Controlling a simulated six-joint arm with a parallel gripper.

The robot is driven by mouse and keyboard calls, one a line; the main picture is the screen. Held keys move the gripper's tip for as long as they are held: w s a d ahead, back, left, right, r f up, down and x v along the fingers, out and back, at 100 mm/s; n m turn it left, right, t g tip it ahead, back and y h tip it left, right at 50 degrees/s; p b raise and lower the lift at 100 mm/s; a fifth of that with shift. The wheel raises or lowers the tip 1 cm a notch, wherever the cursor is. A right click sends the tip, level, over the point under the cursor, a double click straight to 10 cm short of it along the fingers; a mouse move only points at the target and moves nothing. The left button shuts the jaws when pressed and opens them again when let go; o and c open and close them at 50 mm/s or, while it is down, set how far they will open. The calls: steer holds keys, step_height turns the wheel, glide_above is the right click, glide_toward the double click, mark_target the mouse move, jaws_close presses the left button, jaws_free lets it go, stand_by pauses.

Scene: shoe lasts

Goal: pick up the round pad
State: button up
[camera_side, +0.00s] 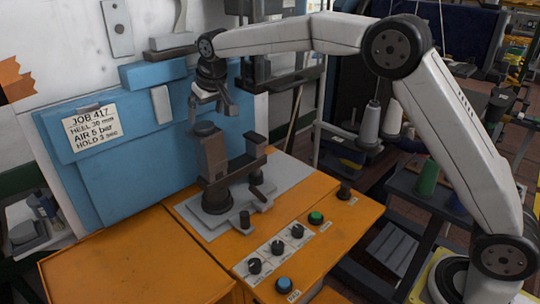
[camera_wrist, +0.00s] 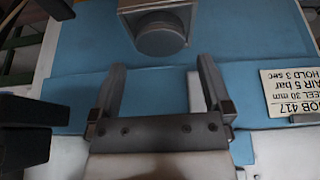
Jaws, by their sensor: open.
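The round pad (camera_side: 205,129) is a dark, short disc on top of an upright brown-grey block on the machine's fixture. In the wrist view the round pad (camera_wrist: 162,42) shows at the top centre, on the end of a square block, beyond the fingertips. My gripper (camera_side: 213,106) is open and empty above the pad in the side view, with a gap between them.
A blue panel (camera_side: 150,165) with a job sign (camera_side: 91,126) stands close behind my gripper. A fixture arm (camera_side: 238,172) rises beside the block. Knobs (camera_side: 277,247) and a green button (camera_side: 315,217) sit on the orange table (camera_side: 125,260), whose front left is clear.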

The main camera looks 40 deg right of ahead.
mark_target(205, 125)
steer(key=shift+x, duration=2.25)
steer(key=shift+f, duration=0.1)
steer(key=shift+s+f, duration=0.1)
steer(key=c, duration=1.2)
steer(key=shift+o, duration=0.2)
steer(key=shift+r, duration=1.6)
steer(key=s+d+r, duration=0.1)
steer(key=s+r, duration=0.9)
steer(key=s, duration=0.3)
steer(key=shift+s+d+r, duration=0.2)
steer(key=shift+s, duration=0.15)
